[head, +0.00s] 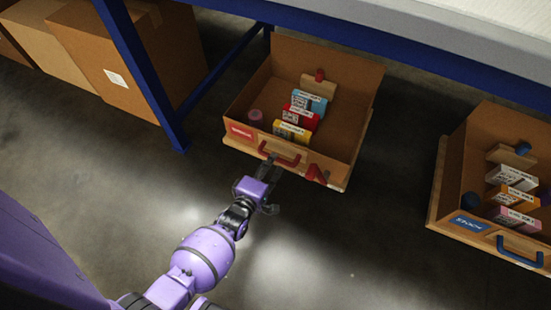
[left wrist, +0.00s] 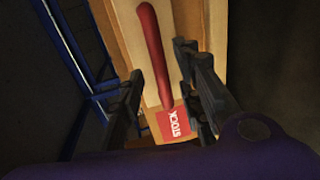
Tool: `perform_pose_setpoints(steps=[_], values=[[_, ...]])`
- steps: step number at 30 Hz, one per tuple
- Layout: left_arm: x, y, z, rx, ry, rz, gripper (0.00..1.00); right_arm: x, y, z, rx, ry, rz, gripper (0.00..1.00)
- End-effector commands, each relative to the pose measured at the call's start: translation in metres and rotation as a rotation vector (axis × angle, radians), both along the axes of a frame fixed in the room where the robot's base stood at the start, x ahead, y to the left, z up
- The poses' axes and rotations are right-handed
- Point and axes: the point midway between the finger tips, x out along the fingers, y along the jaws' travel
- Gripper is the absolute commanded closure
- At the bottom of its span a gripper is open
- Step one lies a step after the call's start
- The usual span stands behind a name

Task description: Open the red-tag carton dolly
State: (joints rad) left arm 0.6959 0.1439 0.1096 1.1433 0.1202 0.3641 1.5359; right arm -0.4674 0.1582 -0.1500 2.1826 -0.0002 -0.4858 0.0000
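The red-tag carton dolly (head: 232,143) is a cardboard carton on a wooden base under the blue-framed table. Its front carries a red tag (head: 241,132), a red bar handle (head: 280,154) and a red piece (head: 316,174) to the right. My left gripper (head: 273,186) is just in front of the handle, with its fingers spread. In the left wrist view the handle (left wrist: 153,55) runs between the two open fingers (left wrist: 161,65), without visible grip; the red tag (left wrist: 174,124) reads STOCK. Whether a finger touches the handle is unclear. My right gripper is not in view.
A second dolly with a blue tag (head: 469,223) and blue handle (head: 520,251) stands at the right. A blue table leg (head: 150,80) rises left of the red-tag dolly. Closed cartons (head: 125,55) stand at upper left. The floor in front is clear.

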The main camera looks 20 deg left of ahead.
Motion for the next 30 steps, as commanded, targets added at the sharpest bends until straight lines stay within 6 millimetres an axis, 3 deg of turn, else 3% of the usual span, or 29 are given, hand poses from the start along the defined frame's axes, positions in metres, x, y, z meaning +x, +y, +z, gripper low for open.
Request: perform_pose_setpoints(steps=[7, 17, 25, 30], values=[[0.031, -0.001, -0.008, 0.001, 0.002, 0.0, 0.68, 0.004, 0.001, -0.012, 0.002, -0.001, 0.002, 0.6], [0.035, -0.001, -0.008, 0.002, 0.002, 0.0, 0.68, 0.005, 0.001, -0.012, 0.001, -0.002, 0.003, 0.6], [0.035, -0.001, -0.008, 0.002, 0.002, 0.0, 1.0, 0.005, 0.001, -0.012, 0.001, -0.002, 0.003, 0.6], [0.035, -0.001, -0.008, 0.002, 0.002, 0.0, 1.0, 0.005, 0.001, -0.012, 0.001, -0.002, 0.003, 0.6]])
